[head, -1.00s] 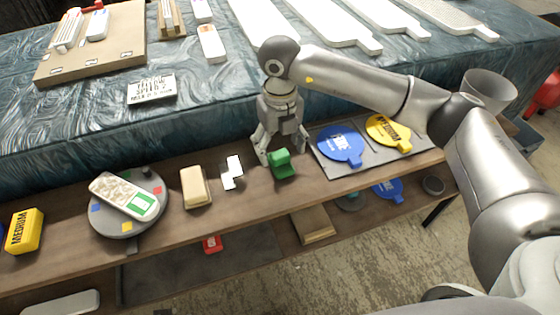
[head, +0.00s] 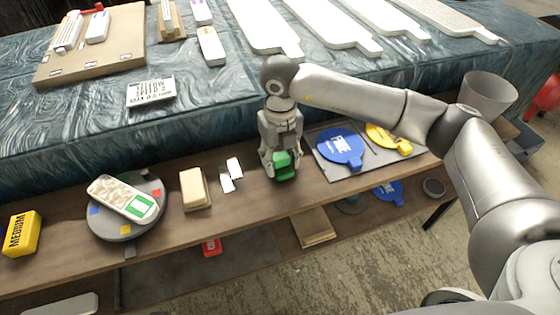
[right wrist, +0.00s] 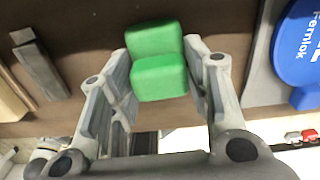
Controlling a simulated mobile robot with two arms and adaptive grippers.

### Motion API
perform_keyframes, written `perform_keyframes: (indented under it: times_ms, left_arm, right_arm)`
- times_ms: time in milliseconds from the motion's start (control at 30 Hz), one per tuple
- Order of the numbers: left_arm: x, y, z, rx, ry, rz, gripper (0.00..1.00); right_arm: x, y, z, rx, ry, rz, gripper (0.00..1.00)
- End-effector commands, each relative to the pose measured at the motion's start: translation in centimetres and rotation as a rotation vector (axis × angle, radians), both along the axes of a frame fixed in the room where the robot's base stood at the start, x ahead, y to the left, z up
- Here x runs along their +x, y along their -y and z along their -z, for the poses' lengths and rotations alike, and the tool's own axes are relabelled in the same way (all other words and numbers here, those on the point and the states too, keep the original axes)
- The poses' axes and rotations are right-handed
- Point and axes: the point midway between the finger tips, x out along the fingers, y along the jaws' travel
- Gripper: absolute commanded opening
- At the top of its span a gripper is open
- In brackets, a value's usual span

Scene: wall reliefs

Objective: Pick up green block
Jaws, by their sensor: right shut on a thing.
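The green block (head: 284,167) is a stepped piece near the front edge of the brown shelf. My right gripper (head: 281,161) reaches down over it from above and is shut on it. In the right wrist view the green block (right wrist: 158,62) lies between the two fingers of the gripper (right wrist: 156,50). The block appears to be still at shelf level; whether it touches the shelf cannot be told. My left gripper is not in view.
On the shelf (head: 160,215), white and grey pieces (head: 233,168) and a cream block (head: 194,189) are left of the gripper. A grey round plate (head: 112,225) stands further left. A blue paddle (head: 340,147) and a yellow paddle (head: 385,137) lie on a grey panel at right.

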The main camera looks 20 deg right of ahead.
Motion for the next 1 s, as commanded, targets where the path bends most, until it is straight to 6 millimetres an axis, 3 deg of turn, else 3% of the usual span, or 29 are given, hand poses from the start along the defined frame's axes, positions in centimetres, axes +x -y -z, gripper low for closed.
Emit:
perform_keyframes:
  times_ms: [233, 400, 667, 800, 1000]
  left_arm:
    - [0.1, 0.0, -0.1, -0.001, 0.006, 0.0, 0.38]
    - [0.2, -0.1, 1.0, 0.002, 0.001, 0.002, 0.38]
    - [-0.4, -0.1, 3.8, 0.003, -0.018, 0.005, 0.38]
    - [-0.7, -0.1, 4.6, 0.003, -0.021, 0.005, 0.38]
    - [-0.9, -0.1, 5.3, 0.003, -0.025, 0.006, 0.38]
  right_arm:
    - [0.1, 0.0, -1.1, 0.001, 0.002, 0.0, 0.2]
    - [0.0, -0.1, -3.6, 0.001, 0.004, -0.003, 0.2]
    - [-3.9, -3.3, -9.4, 0.002, 0.006, -0.008, 0.2]
    - [-6.7, -5.5, -10.8, 0.0, 0.003, -0.009, 0.2]
    - [-9.5, -7.7, -12.3, 0.0, 0.002, -0.005, 0.2]
